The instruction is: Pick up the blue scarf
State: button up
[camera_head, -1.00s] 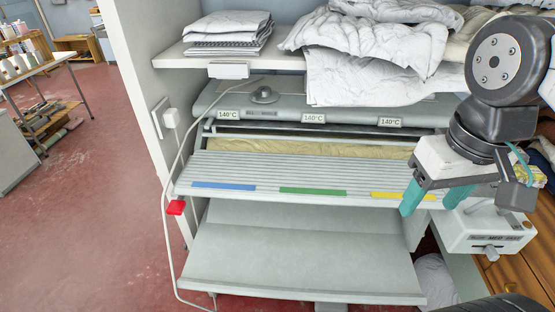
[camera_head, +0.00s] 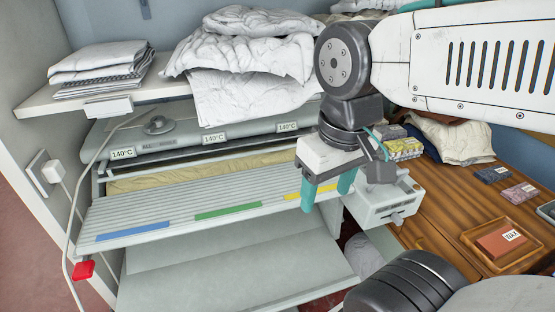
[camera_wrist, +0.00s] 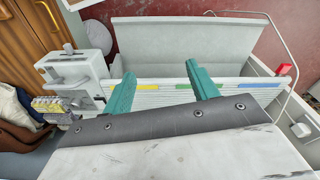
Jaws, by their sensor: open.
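I cannot make out a blue scarf for certain in either view. A pile of cloth (camera_head: 455,142), cream with brown and dark parts, lies at the back of the wooden table on the right. In the wrist view, a cloth pile (camera_wrist: 22,112) with white, brown and dark pieces shows at the left edge. My gripper (camera_head: 328,191) is open and empty, above the right end of the ironer's slatted board near the yellow strip. In the wrist view, its two teal fingers (camera_wrist: 160,74) stand apart with nothing between them.
The rotary ironer (camera_head: 190,210) fills the left and middle, under a shelf (camera_head: 35,101) with white linens (camera_head: 245,60). A grey-white box (camera_head: 385,207) stands beside my gripper. The wooden table (camera_head: 440,210) holds small dark bundles (camera_head: 520,192) and a tray (camera_head: 480,257) with a labelled block.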

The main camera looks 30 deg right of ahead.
aim_at(494, 175)
jog(key=z, duration=2.2)
